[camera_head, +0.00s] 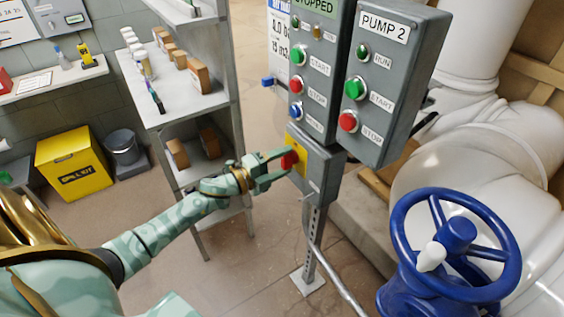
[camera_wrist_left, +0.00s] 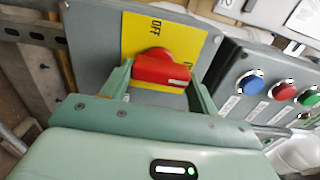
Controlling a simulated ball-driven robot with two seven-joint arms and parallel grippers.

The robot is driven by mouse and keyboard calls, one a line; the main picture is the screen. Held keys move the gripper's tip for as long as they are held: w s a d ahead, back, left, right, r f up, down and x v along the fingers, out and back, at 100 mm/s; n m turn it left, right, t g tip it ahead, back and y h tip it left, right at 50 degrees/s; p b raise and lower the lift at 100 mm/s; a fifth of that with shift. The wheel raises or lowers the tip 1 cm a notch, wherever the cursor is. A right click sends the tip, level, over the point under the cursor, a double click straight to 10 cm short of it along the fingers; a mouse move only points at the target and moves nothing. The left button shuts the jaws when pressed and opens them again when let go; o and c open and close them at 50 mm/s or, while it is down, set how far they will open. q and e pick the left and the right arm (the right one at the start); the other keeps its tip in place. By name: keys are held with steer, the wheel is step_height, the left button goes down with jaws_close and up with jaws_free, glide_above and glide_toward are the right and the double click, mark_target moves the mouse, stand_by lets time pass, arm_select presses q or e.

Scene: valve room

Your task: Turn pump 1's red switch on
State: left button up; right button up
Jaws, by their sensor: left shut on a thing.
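The red switch (camera_wrist_left: 162,68) sits on a yellow plate (camera_wrist_left: 190,36) marked OFF on a grey box. In the head view the red switch (camera_head: 289,160) is on the box (camera_head: 322,170) below the left-hand control panel. My left gripper (camera_head: 284,163) reaches it from the left, and in the wrist view its two fingers (camera_wrist_left: 160,82) stand on either side of the red knob, shut on it. The fingers hide part of the knob and plate, and the second plate label is mostly covered. My right gripper is not in view.
Above the box is a panel (camera_head: 322,60) headed STOPPED with several buttons. The PUMP 2 panel (camera_head: 385,80) stands to its right. A blue valve wheel (camera_head: 455,235) is at the lower right. A shelf (camera_head: 190,90) and yellow bin (camera_head: 73,165) stand at the left.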

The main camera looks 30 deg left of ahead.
arm_select(q)
steer(key=shift+f, duration=0.15)
steer(key=o, duration=1)
steer(key=p+v, duration=0.1)
steer(key=v, duration=1.5)
steer(key=shift+s, duration=0.2)
steer(key=shift+a, duration=0.1)
